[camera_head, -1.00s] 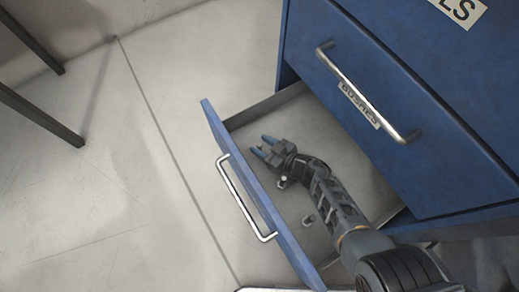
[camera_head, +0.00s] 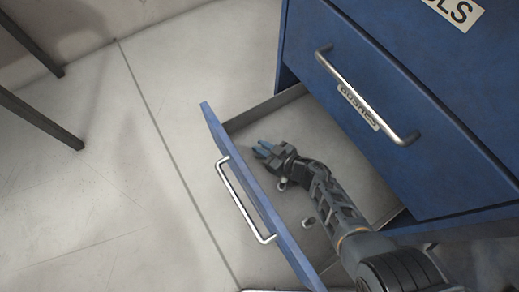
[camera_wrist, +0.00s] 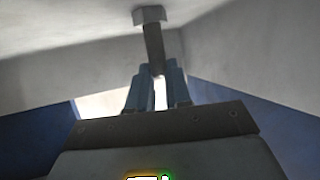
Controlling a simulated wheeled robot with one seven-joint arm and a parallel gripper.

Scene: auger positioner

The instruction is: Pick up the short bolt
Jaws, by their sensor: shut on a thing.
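My gripper (camera_head: 262,150) is inside the open drawer, low near its front panel. In the wrist view the blue fingers (camera_wrist: 157,85) are shut on a short bolt. The bolt has a hex head (camera_wrist: 150,15) pointing away from the palm, and its grey shank (camera_wrist: 154,45) runs down to between the fingertips. In the head view the held bolt cannot be made out at the fingertips.
The blue drawer front (camera_head: 245,190) with its metal handle (camera_head: 240,200) stands close to my gripper. A small metal part (camera_head: 308,221) lies on the drawer floor, and another (camera_head: 283,184) shows beside my wrist. A closed blue drawer (camera_head: 400,110) overhangs at the right.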

